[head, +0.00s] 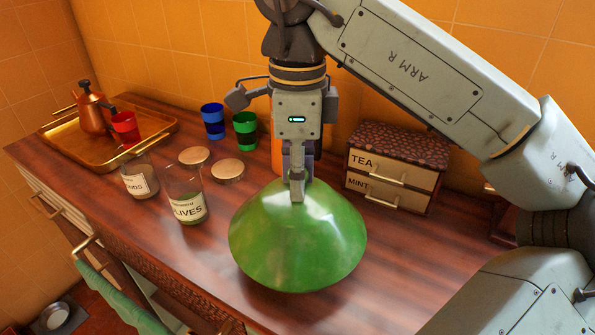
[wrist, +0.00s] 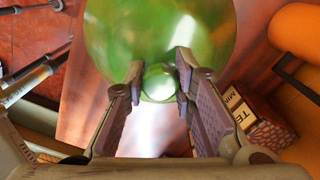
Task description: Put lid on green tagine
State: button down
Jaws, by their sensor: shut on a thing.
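The green tagine lid (head: 298,240) is a glossy cone near the middle of the counter in the head view. It also shows in the wrist view (wrist: 115,35), with its round knob (wrist: 158,84) between my fingers. My gripper (head: 297,190) points down from above and is shut on the knob at the top of the lid. The fingers also show in the wrist view (wrist: 160,75), one on each side of the knob. The cone hides what is under it, so I cannot tell the tagine base apart or whether the lid rests on it.
An olives jar (head: 186,195) and another labelled jar (head: 139,177) stand left, near two round lids (head: 228,170). Green (head: 245,128) and blue cups (head: 213,120) stand behind. A tea box (head: 395,170) is at right. A brass tray (head: 75,155) holds a copper pot (head: 92,112) and red cup (head: 125,127).

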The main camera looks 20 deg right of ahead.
jog(key=shift+f, duration=0.3)
dwell(0.4)
jog(key=c, duration=1.2)
grip_release()
jog(key=shift+c, duration=0.2)
jog(key=shift+o, duration=0.3)
jog(key=o, duration=0.5)
jog(key=shift+r, duration=0.15)
jog(key=shift+r+p, duration=3)
jog(key=shift+r, duration=0.4)
